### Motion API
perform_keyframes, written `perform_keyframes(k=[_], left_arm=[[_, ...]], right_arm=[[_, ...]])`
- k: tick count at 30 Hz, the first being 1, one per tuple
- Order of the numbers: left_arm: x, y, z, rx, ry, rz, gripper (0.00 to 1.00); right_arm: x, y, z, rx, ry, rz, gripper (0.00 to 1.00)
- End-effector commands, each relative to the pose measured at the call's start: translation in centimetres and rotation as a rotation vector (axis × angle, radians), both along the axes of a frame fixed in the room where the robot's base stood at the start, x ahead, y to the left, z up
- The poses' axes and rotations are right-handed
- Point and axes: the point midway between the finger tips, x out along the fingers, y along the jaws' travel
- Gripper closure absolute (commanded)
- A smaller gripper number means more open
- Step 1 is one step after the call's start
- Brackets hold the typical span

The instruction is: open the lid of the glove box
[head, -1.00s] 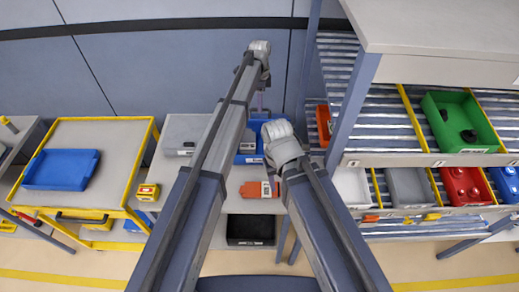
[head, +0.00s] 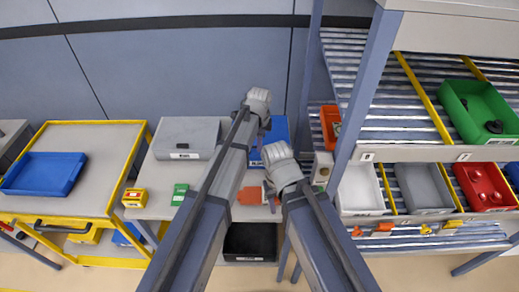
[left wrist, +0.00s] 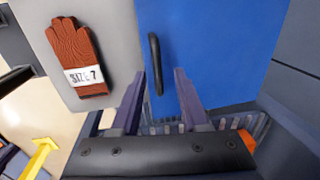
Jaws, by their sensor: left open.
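A blue box (head: 280,132) stands at the back of the grey bench, partly hidden by my arms; I take it to be the glove box. The left wrist view shows its flat blue lid (left wrist: 210,45) with a dark bar handle (left wrist: 154,62). The lid looks shut. My left gripper (left wrist: 160,72) is open, with its two fingers on either side of the handle's near end; I cannot tell whether they touch it. In the head view the left gripper is mostly hidden below its wrist.
An orange glove (left wrist: 78,50) lies on the bench beside the blue box. A grey case (head: 187,133), a green packet (head: 180,193) and a yellow box (head: 134,197) are further left. A rack with bins (head: 410,185) stands close on the right.

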Motion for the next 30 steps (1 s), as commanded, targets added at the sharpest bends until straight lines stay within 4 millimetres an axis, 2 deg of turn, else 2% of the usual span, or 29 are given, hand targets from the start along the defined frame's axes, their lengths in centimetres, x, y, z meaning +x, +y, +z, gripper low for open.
perform_keyframes(k=[4,22,25,30], left_arm=[[-0.3,0.0,-0.8,0.000,-0.029,0.000,0.55],[-0.3,0.0,-0.7,0.000,-0.037,0.000,0.55],[-0.3,0.0,0.3,0.000,-0.037,0.000,0.55],[-0.3,0.0,3.5,0.000,-0.037,0.000,0.55]], right_arm=[[0.0,0.0,-0.9,0.000,0.000,0.000,0.50],[0.0,0.0,-0.8,0.000,0.000,0.000,0.50],[0.0,0.0,0.2,0.000,0.000,0.000,0.50],[0.0,0.0,3.4,0.000,0.000,0.000,0.50]])
